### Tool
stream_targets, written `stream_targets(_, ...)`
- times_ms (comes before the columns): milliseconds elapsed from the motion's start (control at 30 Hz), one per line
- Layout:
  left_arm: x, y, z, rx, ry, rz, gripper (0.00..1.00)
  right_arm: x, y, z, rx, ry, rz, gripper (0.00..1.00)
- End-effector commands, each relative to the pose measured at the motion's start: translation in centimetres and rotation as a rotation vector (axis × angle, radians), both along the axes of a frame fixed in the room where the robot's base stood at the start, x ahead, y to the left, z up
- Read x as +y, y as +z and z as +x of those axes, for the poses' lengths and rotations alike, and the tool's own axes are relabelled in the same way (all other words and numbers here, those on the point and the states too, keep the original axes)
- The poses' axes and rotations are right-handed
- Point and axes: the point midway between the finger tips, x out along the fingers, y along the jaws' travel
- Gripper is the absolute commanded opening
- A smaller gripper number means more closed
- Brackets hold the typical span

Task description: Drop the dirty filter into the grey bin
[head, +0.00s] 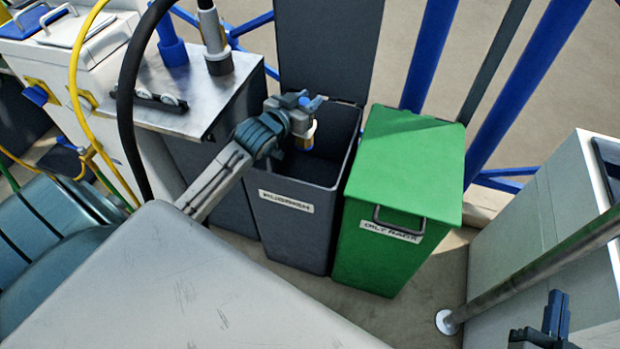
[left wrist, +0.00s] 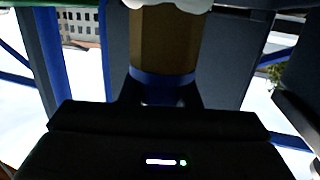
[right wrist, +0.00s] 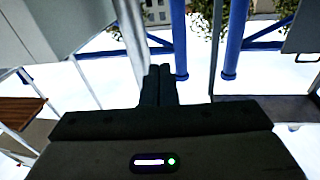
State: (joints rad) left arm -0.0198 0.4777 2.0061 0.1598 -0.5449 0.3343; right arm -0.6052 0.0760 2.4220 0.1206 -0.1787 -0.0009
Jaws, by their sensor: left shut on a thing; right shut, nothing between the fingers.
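The dirty filter (head: 305,138) is a small tan cylinder with a blue band. My left gripper (head: 303,112) is shut on it and holds it over the open mouth of the grey bin. In the left wrist view the filter (left wrist: 166,42) sits between the fingers, its blue band nearest the gripper and something white at its far end. The grey bin (head: 292,232) has a worn white label, and its lid (head: 330,45) stands raised at the back. The bin's floor is dark. My right gripper (head: 555,312) is shut and empty at the lower right; its closed fingers show in the right wrist view (right wrist: 158,85).
A green bin (head: 405,165) labelled for oily rags, lid closed, stands right beside the grey one. A metal-topped cabinet (head: 205,85) with a black hose is on the left. A metal pole (head: 530,270) and white box (head: 545,210) are at the right.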

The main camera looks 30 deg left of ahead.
Motion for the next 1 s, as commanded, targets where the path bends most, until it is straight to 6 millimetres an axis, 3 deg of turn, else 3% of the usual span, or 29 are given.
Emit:
stream_targets(133, 0.0, 0.1, 0.0, -0.001, 0.0, 0.0, 0.0, 0.0, 0.0, 0.0, 0.001, 0.0, 0.0, 0.0)
stream_targets(167, 0.0, 0.1, 0.0, -0.001, 0.0, 0.0, 0.33, 0.0, 0.0, 0.0, 0.001, 0.0, 0.0, 0.0)
stream_targets(267, 0.0, 0.1, 0.0, -0.001, 0.0, 0.0, 0.53, 0.0, 0.0, 0.0, 0.001, 0.0, 0.0, 0.0)
stream_targets(300, 0.0, 0.1, 0.0, -0.001, 0.0, 0.0, 0.55, 0.0, 0.0, 0.0, 0.001, 0.0, 0.0, 0.0)
stream_targets(667, 0.1, 0.0, -0.5, 0.002, 0.0, 0.001, 0.55, 0.0, -0.2, 0.0, 0.015, 0.001, 0.001, 0.0)
stream_targets(1000, 0.1, 1.0, -5.9, 0.003, -0.004, 0.006, 0.55, 0.6, -5.9, -2.5, 0.335, 0.022, 0.021, 0.0)
